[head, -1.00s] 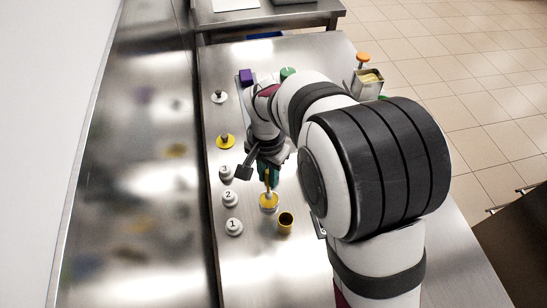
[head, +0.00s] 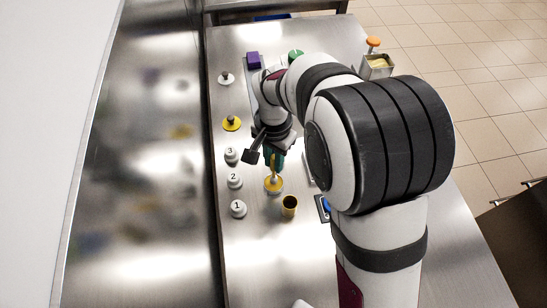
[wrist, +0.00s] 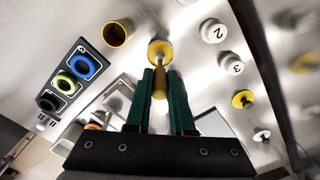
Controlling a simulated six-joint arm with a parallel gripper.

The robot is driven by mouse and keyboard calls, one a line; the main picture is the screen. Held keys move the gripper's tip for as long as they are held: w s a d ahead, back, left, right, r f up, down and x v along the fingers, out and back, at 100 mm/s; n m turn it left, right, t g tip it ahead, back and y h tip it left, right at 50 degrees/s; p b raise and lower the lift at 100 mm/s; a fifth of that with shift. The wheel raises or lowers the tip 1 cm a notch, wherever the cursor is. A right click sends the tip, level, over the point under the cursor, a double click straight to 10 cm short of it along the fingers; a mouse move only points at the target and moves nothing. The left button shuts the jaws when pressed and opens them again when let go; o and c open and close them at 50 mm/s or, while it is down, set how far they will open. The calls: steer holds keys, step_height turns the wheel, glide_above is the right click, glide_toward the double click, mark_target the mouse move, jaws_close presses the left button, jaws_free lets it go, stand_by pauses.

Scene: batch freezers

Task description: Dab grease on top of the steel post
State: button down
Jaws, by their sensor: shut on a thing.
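My gripper (wrist: 160,85) has green fingers shut on a yellow-handled dauber (wrist: 160,82). Two short posts stand along the left side of the table: a greyish one on a white round base (head: 227,78) at the back and a dark one on a yellow round base (head: 231,123) nearer. Both are well apart from my gripper.
White knobs marked 1 (head: 238,209), 2 (head: 234,181) and 3 (head: 231,155) line the table's left side. An open yellow cup (head: 289,206) stands near the dauber. A panel with coloured rings (wrist: 71,75) lies left in the wrist view. A metal container (head: 377,67) stands at back right.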

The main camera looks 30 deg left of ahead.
steer(key=shift+f, duration=0.5)
stand_by(1.0)
steer(key=shift+r, duration=3.55)
steer(key=w+d+r, duration=0.4)
steer(key=d, duration=0.5)
steer(key=w+d+r, duration=0.3)
steer(key=w+d, duration=0.1)
steer(key=d, duration=0.4)
steer(key=d+r, duration=0.5)
steer(key=d, duration=0.9)
steer(key=shift+s, duration=0.2)
steer(key=shift+r, duration=0.1)
